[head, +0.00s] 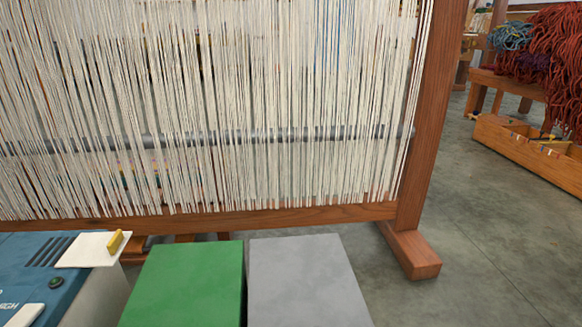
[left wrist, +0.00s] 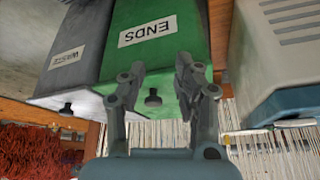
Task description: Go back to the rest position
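My left gripper (left wrist: 158,78) shows only in the left wrist view. Its two fingers are apart with nothing between them. Behind the fingers is the front of a green bin (left wrist: 180,20) with a label reading ENDS and a dark knob; the view is turned, so the label appears upside down. I cannot tell whether the fingers touch the bin. The green bin's top also shows in the head view (head: 190,285). My right gripper is in neither view, and no arm shows in the head view.
A grey bin (head: 305,280) stands beside the green one. A blue machine (head: 30,265) with a white plate and yellow piece is at left. A wooden loom (head: 425,140) with white threads stands behind. Open floor (head: 480,250) lies right; red wool (head: 565,60) hangs beyond.

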